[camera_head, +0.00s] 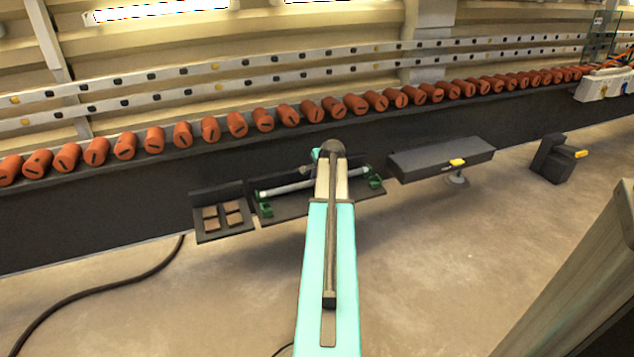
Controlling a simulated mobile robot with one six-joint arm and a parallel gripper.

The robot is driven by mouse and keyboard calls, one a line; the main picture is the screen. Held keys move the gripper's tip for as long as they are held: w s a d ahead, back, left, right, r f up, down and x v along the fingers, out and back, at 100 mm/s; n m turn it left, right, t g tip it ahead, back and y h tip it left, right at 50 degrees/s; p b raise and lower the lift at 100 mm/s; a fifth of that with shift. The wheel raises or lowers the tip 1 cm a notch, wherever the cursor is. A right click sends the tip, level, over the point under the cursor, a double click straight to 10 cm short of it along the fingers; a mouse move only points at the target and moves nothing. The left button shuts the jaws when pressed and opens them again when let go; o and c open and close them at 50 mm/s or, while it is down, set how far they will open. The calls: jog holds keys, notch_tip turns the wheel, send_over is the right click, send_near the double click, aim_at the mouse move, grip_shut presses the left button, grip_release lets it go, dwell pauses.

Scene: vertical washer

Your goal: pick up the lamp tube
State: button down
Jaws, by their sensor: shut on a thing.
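The lamp tube (288,188) is a thin whitish rod. It lies nearly level across a dark tray (290,207), with green holders near its left end (266,210) and right end (375,181). My teal arm reaches forward from the bottom of the picture and covers the tube's middle. My gripper (323,156) is at the arm's far end, over the tube's middle, and is shut on the tube. Its fingertips are mostly hidden behind my arm. I cannot tell whether the tube touches the holders.
A small dark tray with brown squares (222,215) is to the left. A dark box with a yellow part (440,158) and a smaller dark block (552,158) are to the right. A row of red-brown cylinders (237,124) lines the ledge behind. A black cable lies at lower left.

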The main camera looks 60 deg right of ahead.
notch_tip(320, 180, up, 10)
jog(key=p, duration=0.4)
dwell(0.3)
dwell(0.8)
